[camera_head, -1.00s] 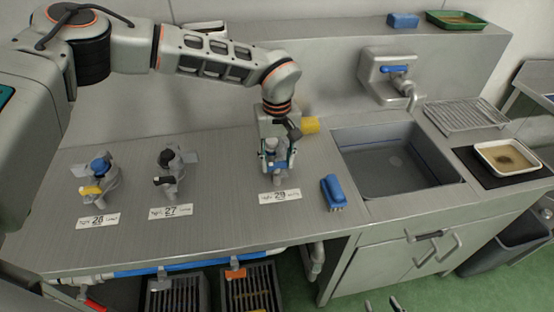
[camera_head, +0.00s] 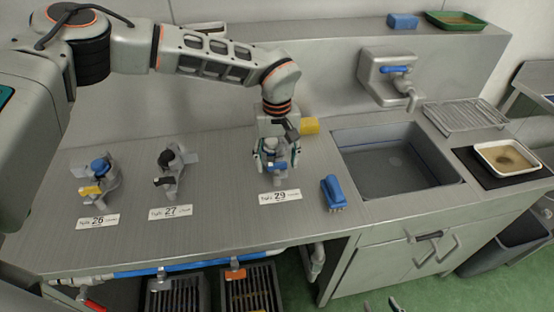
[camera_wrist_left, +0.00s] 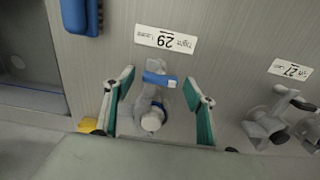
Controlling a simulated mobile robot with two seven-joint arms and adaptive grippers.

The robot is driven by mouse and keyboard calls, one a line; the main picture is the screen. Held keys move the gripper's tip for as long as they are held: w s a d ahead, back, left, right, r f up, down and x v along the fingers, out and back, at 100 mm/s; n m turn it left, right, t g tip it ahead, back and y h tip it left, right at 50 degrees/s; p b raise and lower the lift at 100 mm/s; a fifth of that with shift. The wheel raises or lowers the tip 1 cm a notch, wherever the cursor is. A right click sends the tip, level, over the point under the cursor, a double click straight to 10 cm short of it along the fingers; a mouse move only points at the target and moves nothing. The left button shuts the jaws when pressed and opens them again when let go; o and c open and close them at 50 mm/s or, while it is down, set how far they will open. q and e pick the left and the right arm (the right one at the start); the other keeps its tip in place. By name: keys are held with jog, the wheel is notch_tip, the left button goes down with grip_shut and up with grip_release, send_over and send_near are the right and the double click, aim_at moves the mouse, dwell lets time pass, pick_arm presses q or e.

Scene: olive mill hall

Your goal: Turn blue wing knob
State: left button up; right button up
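The blue wing knob (camera_head: 280,166) is on the front of a grey fitting behind the label "29" (camera_head: 280,197). In the left wrist view the blue wing (camera_wrist_left: 160,79) lies nearly crosswise, beside the fitting's pale round top (camera_wrist_left: 151,121). My left gripper (camera_head: 278,160) points down over this fitting. In the left wrist view its two green-padded fingers (camera_wrist_left: 159,84) are spread, one on each side of the fitting, with gaps to the blue wing. Parts of the fitting are hidden by the gripper in the head view. My right gripper (camera_head: 382,305) shows only its spread tips at the bottom edge.
Fitting 27 with a black handle (camera_head: 164,181) and fitting 26 with a yellow wing (camera_head: 90,190) stand to the left. A blue brush (camera_head: 333,192) lies right of label 29. A yellow block (camera_head: 310,126) is behind the gripper. A sink (camera_head: 348,140) is further right.

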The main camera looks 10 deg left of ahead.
aim_at(277, 163)
pick_arm(q)
jog(key=shift+r, duration=0.15)
notch_tip(277, 163, up, 12)
dwell(0.5)
jog(key=shift+f, duration=0.2)
